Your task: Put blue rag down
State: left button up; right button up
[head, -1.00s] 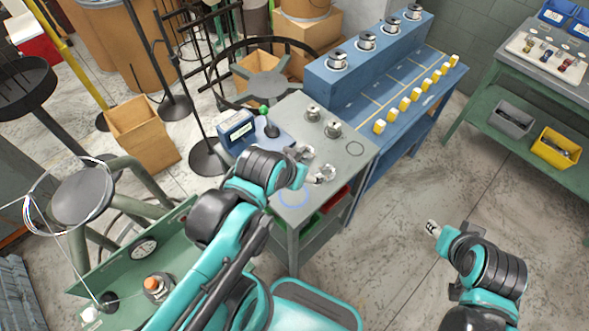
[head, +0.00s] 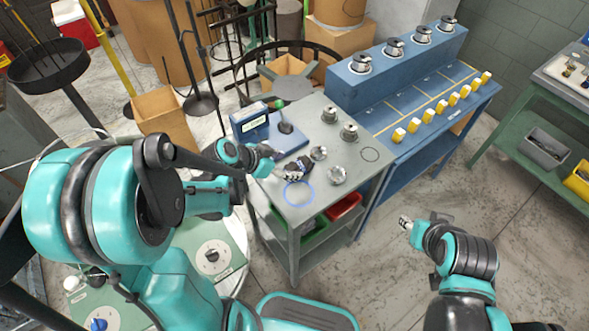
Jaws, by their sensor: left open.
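I cannot make out a blue rag in the head view. My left gripper (head: 266,160) is open at the left edge of the grey table (head: 312,212), beside a small dark-and-silver item (head: 297,168) that I cannot identify. A blue ring mark (head: 298,194) lies on the tabletop just in front of that item. My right gripper (head: 405,223) is low over the floor, to the right of the table. Its fingers are too small to tell whether they are open.
Metal round parts (head: 337,175) and spools (head: 349,131) stand on the grey table. A blue device (head: 250,121) is at its back left. A blue bench (head: 410,105) with several yellow blocks adjoins it at the right. Open floor lies in front.

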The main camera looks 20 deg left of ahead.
aim_at(292, 166)
pick_arm(q)
jog(key=b+x, duration=0.1)
jog(key=x, duration=0.1)
jog(key=b+x, duration=0.1)
jog(key=x, duration=0.2)
jog(key=shift+w+a+f+b, duration=0.1)
jog(key=shift+f+b, duration=0.2)
jog(key=shift+f, duration=0.1)
jog(key=shift+w+f, duration=0.1)
jog(key=shift+w, duration=0.05)
jog(key=c, duration=1.2)
